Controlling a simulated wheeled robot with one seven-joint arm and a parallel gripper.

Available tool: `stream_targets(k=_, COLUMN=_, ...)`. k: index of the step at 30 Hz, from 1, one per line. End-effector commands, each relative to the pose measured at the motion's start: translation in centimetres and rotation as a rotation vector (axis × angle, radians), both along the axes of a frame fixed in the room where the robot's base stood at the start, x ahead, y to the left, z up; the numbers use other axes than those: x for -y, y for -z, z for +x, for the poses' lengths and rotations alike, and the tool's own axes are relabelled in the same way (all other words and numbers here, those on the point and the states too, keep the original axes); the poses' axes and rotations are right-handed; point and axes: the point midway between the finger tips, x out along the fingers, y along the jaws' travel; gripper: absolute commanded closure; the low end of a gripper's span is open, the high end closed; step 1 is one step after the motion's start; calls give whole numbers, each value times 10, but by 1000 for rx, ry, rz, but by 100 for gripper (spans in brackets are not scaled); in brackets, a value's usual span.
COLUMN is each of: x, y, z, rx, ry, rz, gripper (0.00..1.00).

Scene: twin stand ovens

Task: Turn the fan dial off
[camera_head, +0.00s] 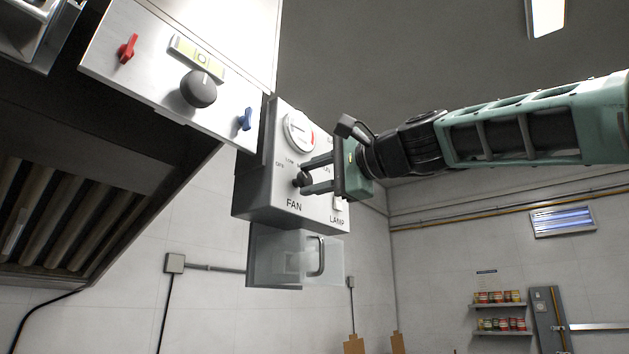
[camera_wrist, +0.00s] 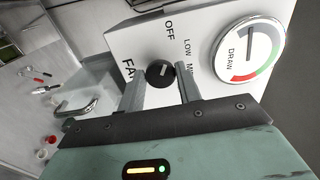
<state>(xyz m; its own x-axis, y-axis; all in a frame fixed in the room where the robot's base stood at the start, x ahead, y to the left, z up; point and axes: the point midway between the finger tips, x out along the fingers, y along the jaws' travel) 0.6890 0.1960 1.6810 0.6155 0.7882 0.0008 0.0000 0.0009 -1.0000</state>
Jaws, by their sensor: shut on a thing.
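The fan dial (camera_head: 299,181) is a small black round knob on the white control box (camera_head: 262,205), above the word FAN. In the wrist view the fan dial (camera_wrist: 160,72) has a short white mark, with OFF, LOW and a partly hidden label printed around it. I cannot tell surely which label the mark points to. My gripper (camera_head: 305,177) reaches in from the right, with one finger above and one below the dial. In the wrist view my gripper (camera_wrist: 160,80) has its two fingers on either side of the dial, shut on it.
A round DRAW gauge (camera_head: 299,131) sits above the dial, and a LAMP switch (camera_head: 338,203) is at lower right. The oven hood panel (camera_head: 150,70) with a large black knob (camera_head: 198,89) stands at left. A clear flap with a handle (camera_head: 317,256) hangs below the box.

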Motion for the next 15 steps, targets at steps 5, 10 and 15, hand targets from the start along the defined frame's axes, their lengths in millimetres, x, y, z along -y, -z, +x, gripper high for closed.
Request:
stream_targets(k=5, x=-1, y=1, z=0, rx=12, ry=-2, rz=-13, gripper=88)
stream_targets(k=10, x=-1, y=1, z=0, rx=12, ry=-2, rz=-14, gripper=88)
stream_targets(k=15, x=-1, y=1, z=0, rx=11, ry=-3, rz=-14, gripper=63)
